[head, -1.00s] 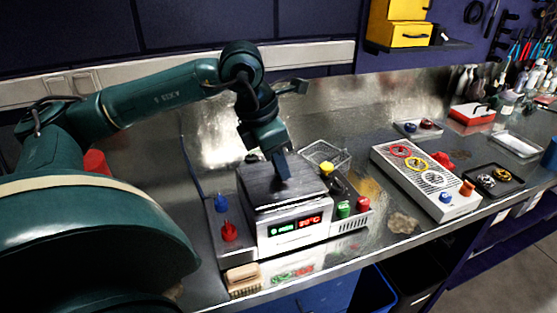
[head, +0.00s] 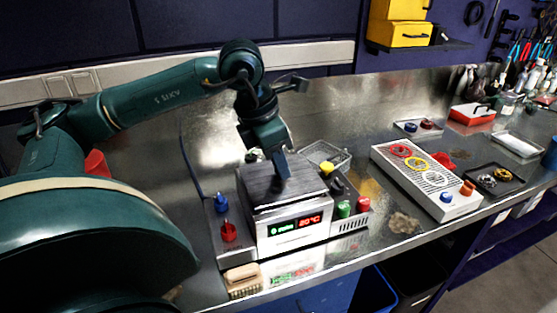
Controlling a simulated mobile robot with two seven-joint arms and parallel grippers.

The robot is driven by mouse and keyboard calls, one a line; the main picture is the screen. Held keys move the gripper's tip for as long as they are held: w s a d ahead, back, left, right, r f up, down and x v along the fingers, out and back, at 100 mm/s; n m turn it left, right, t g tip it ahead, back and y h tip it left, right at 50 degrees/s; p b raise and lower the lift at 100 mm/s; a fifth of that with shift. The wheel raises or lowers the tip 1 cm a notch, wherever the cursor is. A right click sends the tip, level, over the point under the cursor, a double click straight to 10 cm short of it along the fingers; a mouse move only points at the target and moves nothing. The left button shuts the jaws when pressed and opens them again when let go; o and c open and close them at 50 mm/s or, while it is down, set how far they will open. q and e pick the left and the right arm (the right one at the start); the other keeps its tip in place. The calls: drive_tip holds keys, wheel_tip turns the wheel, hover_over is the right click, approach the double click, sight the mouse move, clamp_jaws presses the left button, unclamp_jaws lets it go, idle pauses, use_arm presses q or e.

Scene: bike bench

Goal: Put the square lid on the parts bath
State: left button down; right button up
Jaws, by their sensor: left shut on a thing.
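The parts bath (head: 293,228) is a silver box with a lit front display, on the metal bench in the middle of the head view. The dark square lid (head: 257,188) lies over the top of the bath, roughly lined up with its rim. I cannot tell whether a thin gap remains under it. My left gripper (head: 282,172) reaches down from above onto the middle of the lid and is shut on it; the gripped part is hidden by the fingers. My right gripper is not in view.
A grey panel with red and blue knobs (head: 228,231) stands left of the bath. Green, red and yellow knobs and a wire basket (head: 325,156) are close on its right. A box with coloured rings (head: 421,180) stands farther right. A brush (head: 242,279) lies at the front edge.

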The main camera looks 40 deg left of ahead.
use_arm(q)
drive_tip(key=shift+f+b, duration=0.55)
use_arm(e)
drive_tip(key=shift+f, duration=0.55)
use_arm(q)
drive_tip(key=c, duration=1.1)
unclamp_jaws()
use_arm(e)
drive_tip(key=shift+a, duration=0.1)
use_arm(q)
drive_tip(key=v, duration=0.5)
drive_tip(key=p+v, duration=0.1)
drive_tip(key=v, duration=0.7)
drive_tip(key=shift+r, duration=0.1)
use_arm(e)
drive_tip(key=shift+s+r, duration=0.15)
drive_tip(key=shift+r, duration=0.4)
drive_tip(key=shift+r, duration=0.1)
